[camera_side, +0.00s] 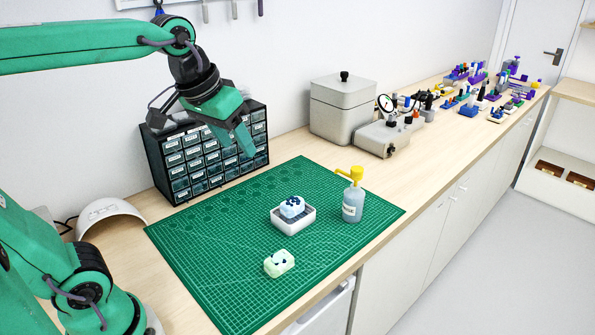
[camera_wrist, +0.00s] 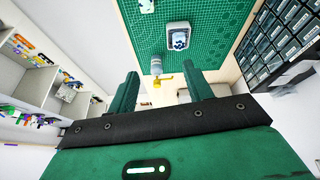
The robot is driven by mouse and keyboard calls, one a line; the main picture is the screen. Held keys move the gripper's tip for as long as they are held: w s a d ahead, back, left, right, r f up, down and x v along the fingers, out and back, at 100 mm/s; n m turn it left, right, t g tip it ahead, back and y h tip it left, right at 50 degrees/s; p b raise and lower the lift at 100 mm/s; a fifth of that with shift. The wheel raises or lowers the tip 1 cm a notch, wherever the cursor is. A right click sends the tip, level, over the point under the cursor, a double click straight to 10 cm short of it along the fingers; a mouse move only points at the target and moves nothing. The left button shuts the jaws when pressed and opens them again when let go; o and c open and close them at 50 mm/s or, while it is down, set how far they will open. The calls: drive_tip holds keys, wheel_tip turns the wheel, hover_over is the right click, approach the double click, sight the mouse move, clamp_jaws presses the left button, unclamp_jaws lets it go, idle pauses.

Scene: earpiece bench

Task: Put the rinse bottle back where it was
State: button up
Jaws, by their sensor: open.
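The rinse bottle (camera_side: 352,204) is a grey-blue labelled bottle with a yellow pump top. It stands upright on the right side of the green cutting mat (camera_side: 205,270). My gripper (camera_side: 239,145) is open and empty, high up in front of the small-drawer cabinet, well apart from the bottle. In the wrist view the bottle (camera_wrist: 155,66) appears beyond and between the two spread fingers (camera_wrist: 160,72), with its yellow spout pointing toward me.
A white tray (camera_side: 296,223) with a blue-and-white piece stands left of the bottle; a pale green block (camera_side: 279,263) lies in front. A drawer cabinet (camera_side: 180,160), grey lidded box (camera_side: 342,110) and gauge device (camera_side: 388,137) line the back. The mat's left part is clear.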

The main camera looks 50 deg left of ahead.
drive_tip(key=s+f+m+t, duration=0.1)
drive_tip(key=s+f, duration=0.6)
drive_tip(key=s, duration=0.1)
drive_tip(key=shift+a+f+m, duration=0.15)
drive_tip(key=shift+m, duration=0.15)
idle(0.8)
